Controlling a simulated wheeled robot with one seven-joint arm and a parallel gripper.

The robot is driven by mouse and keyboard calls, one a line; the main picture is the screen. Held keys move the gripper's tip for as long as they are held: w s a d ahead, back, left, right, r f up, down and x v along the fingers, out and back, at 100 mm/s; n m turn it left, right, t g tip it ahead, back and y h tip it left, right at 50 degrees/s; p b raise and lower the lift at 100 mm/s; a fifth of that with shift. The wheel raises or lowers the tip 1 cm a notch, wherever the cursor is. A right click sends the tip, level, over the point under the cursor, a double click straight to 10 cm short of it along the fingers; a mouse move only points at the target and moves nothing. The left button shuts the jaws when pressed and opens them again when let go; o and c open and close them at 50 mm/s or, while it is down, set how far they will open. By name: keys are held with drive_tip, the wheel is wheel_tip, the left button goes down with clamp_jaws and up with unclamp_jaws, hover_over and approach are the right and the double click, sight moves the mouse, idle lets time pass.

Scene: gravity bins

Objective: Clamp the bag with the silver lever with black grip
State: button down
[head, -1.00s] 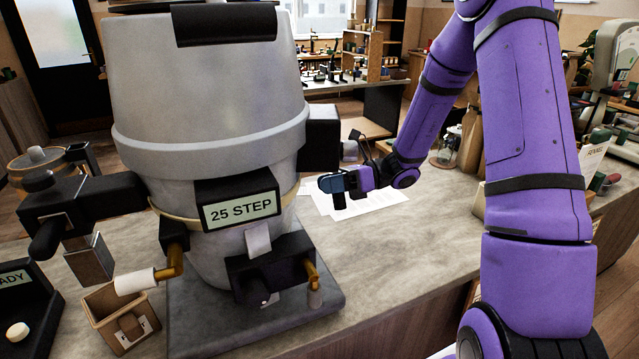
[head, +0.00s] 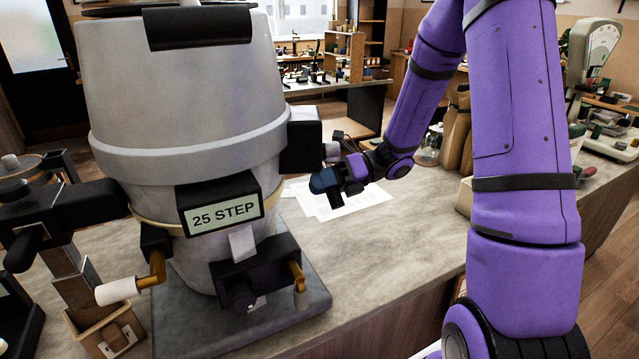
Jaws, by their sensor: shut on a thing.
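A small brown bag (head: 108,338) stands at the lower left, under a metal chute (head: 78,282) that reaches down to its top. A black handle (head: 24,245) sticks out left of the chute with a bit of silver at its root; I cannot tell whether it is the silver lever with black grip. My gripper (head: 328,181) is at the right of the grey machine (head: 190,90), far from the bag. It is shut on a dark blue piece, mostly hidden by the fingers. A silver knob (head: 332,151) shows just above it.
A white-gripped brass lever (head: 125,288) juts beside the bag, another brass lever (head: 299,283) at the right. Papers (head: 345,202) lie behind my gripper. The front right counter (head: 400,255) is clear.

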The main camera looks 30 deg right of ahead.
drive_tip(key=c, duration=0.8)
unclamp_jaws()
drive_tip(key=shift+d, duration=0.1)
drive_tip(key=v, duration=1)
drive_tip(key=shift+d, duration=0.35)
